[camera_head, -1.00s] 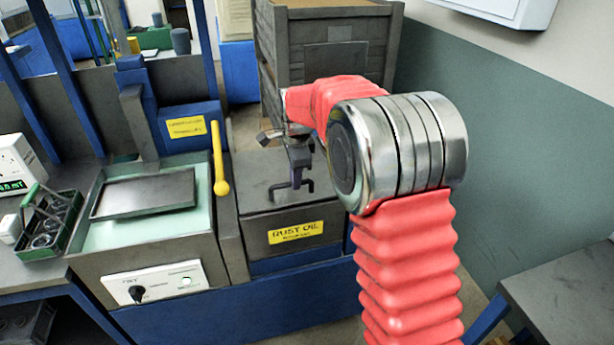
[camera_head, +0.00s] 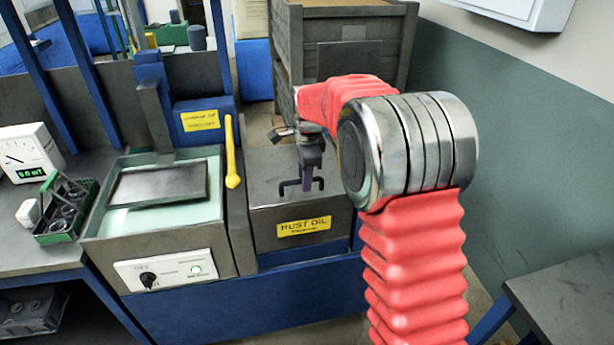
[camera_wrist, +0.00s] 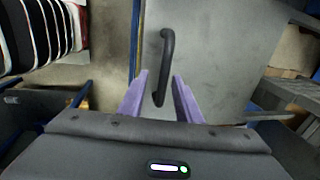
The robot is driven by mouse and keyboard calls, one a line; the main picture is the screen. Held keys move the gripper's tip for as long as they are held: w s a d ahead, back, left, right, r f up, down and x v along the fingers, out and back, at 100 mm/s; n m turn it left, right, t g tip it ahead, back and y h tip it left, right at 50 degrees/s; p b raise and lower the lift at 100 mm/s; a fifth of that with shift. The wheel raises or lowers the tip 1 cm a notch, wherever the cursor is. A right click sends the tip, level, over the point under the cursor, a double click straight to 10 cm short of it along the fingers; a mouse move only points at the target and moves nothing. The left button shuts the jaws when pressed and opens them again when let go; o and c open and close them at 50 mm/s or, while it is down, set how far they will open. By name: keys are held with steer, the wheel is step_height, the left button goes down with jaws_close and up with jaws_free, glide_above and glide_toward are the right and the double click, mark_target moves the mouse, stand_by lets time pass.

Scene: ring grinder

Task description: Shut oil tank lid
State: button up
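The oil tank (camera_head: 262,239) is a grey box with a yellow "RUST OIL" label (camera_head: 304,226). Its grey lid (camera_head: 265,178) lies flat over the top and also fills much of the wrist view (camera_wrist: 215,65). A dark bar handle (camera_head: 287,187) stands on the lid and shows in the wrist view (camera_wrist: 168,45). My gripper (camera_head: 308,184) points down at the handle. In the wrist view its purple fingers (camera_wrist: 160,75) are apart, with the near part of the handle between them. I cannot tell if either finger touches the handle.
Left of the tank is a washing basin (camera_head: 212,200) with a dark plate (camera_head: 160,185) and a yellow lever (camera_head: 231,150). Grey crates (camera_head: 350,60) stand behind the tank. A grey table (camera_head: 570,290) is at the lower right.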

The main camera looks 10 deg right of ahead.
steer(key=shift+d+r, duration=0.1)
steer(key=shift+r, duration=0.4)
step_height(320, 180, up, 12)
steer(key=s, duration=0.2)
steer(key=shift+s+r, duration=0.2)
steer(key=shift+s, duration=0.1)
